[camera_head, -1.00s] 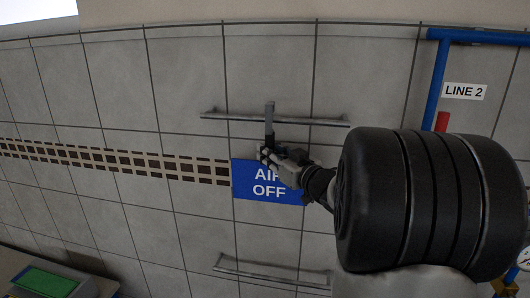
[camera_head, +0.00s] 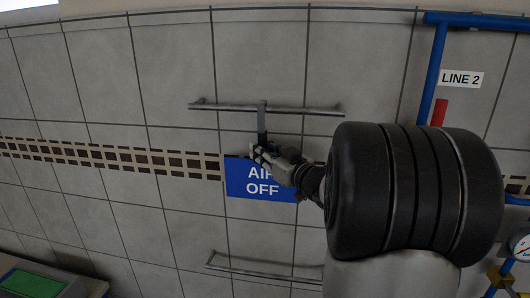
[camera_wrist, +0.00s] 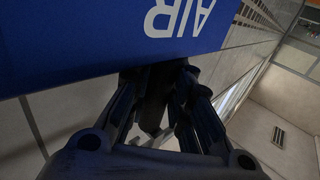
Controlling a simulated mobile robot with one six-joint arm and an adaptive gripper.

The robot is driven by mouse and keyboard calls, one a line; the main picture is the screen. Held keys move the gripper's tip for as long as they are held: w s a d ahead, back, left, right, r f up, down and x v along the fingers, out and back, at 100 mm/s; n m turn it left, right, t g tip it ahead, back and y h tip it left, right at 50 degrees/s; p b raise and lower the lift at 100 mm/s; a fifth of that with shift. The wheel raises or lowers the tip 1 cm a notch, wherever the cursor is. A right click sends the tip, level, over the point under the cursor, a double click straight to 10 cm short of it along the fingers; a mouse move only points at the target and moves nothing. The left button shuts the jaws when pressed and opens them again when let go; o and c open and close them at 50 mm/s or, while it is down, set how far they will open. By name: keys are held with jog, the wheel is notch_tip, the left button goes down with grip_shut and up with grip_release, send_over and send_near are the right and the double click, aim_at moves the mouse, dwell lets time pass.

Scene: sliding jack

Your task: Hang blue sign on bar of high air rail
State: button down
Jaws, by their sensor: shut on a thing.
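The blue sign (camera_head: 260,190) reads "AIR OFF" and hangs below a grey upright hook strap (camera_head: 262,122). My gripper (camera_head: 262,153) is shut on the strap just above the sign's top edge. The strap's top end is level with the high rail's bar (camera_head: 225,106) and overlaps it near its middle. I cannot tell whether the hook is around the bar or just in front of it. In the wrist view, the blue sign (camera_wrist: 95,40) fills the upper left, upside down, and my gripper's fingers (camera_wrist: 160,105) close on a dark piece.
A second, lower bar (camera_head: 235,268) is on the tiled wall below the sign. Blue pipes (camera_head: 435,65) with a "LINE 2" label (camera_head: 461,79), a red part (camera_head: 439,112) and a gauge (camera_head: 521,246) are at right. A green-topped thing (camera_head: 30,284) is at lower left.

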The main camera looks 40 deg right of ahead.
jog(key=shift+s+r, duration=0.15)
jog(key=shift+s, duration=0.05)
jog(key=c, duration=1.4)
grip_release()
jog(key=shift+o, duration=0.2)
jog(key=s, duration=1.2)
jog(key=shift+a, duration=0.35)
jog(key=shift+w, duration=0.1)
